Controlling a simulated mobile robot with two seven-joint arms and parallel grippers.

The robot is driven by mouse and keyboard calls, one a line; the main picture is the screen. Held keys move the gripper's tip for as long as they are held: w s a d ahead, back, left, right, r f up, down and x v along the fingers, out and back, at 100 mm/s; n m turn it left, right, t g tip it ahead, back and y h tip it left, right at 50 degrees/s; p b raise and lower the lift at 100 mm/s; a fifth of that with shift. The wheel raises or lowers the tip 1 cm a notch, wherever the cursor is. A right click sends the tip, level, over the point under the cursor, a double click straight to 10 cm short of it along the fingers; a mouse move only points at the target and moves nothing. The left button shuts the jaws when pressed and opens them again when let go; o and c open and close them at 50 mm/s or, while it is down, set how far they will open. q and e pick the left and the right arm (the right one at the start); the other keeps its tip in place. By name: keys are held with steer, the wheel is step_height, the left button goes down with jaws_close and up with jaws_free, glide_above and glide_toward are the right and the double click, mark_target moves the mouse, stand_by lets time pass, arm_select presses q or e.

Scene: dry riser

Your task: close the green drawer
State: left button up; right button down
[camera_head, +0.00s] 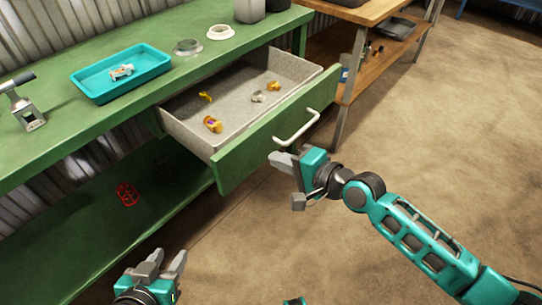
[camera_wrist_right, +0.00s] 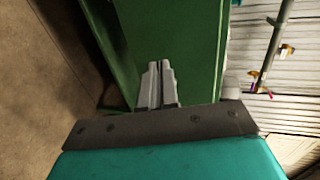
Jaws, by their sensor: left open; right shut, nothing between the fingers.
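The green drawer (camera_head: 262,139) stands pulled out from under the green workbench. Its front panel carries a pale bar handle (camera_head: 297,128), and its grey inside holds several small yellow and grey items (camera_head: 212,124). My right gripper (camera_head: 272,158) is shut and empty, just in front of the drawer front, below and left of the handle. In the right wrist view the closed fingers (camera_wrist_right: 158,85) point at the green front panel (camera_wrist_right: 180,35); I cannot tell whether they touch it. My left gripper (camera_head: 168,260) is open and empty at the bottom, well away from the drawer.
The bench top (camera_head: 120,118) holds a teal tray (camera_head: 84,86) with a small item, a metal tool (camera_head: 25,110) and round pieces. A red object (camera_head: 127,194) lies on the lower shelf. A wooden table (camera_head: 372,14) stands right of the bench. The brown floor right is clear.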

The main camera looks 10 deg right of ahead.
mark_target(260, 149)
steer(key=shift+w+a, duration=0.9)
steer(key=shift+w, duration=0.25)
steer(key=shift+w, duration=0.1)
